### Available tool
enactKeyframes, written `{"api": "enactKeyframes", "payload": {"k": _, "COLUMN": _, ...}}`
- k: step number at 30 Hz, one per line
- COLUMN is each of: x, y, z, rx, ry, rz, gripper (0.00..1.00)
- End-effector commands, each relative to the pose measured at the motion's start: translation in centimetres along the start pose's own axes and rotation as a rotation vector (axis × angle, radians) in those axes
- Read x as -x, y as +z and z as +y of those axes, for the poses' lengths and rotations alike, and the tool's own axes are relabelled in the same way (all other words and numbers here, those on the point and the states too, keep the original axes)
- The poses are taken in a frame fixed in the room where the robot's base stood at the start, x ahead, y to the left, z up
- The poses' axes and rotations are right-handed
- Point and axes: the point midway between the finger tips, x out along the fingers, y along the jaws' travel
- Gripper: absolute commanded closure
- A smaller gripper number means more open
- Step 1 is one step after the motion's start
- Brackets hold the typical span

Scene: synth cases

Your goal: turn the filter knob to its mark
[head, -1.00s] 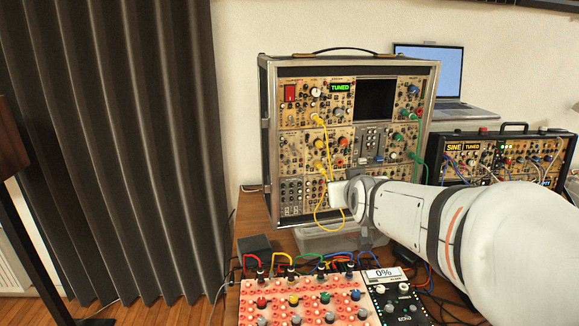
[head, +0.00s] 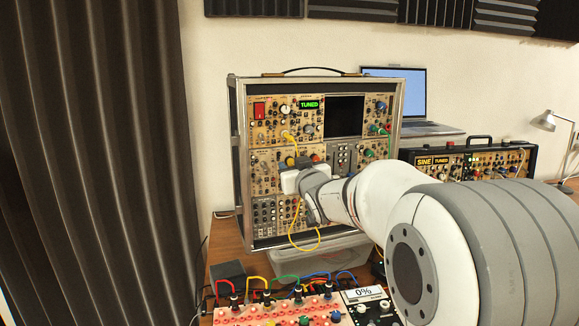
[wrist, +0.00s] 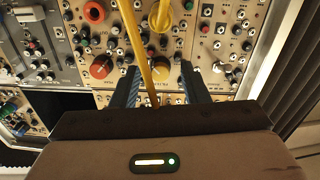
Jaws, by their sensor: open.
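My gripper (head: 290,181) is in front of the middle of the tall synth case (head: 236,190). In the wrist view my gripper (wrist: 160,86) is open, with its two dark fingers on either side of a yellow-orange knob (wrist: 161,70). A yellow patch cable (wrist: 145,45) runs between the fingers and crosses in front of that knob. A red knob (wrist: 101,67) is beside it, outside the left finger. I cannot read labels or the mark, so I cannot tell for sure which knob is the filter's. In the head view my gripper hides part of the panel.
Below the case are a clear plastic bin (head: 340,252) and a red-dotted panel with several coloured cables (head: 275,312). A small box reads 0% (head: 363,293). A laptop (head: 400,95) and a second synth case (head: 470,160) stand to the right.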

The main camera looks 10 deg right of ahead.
Motion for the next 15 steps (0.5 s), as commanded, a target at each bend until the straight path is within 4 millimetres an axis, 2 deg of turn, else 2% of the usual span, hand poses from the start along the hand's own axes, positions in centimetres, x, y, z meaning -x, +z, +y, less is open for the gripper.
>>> {"api": "enactKeyframes", "payload": {"k": 10, "x": -0.56, "y": -0.02, "z": -0.06, "rx": 0.0, "ry": -0.001, "rz": 0.0, "gripper": 0.59}}
{"api": "enactKeyframes", "payload": {"k": 15, "x": -0.55, "y": -0.02, "z": -0.08, "rx": 0.0, "ry": -0.001, "rz": 0.0, "gripper": 0.72}}
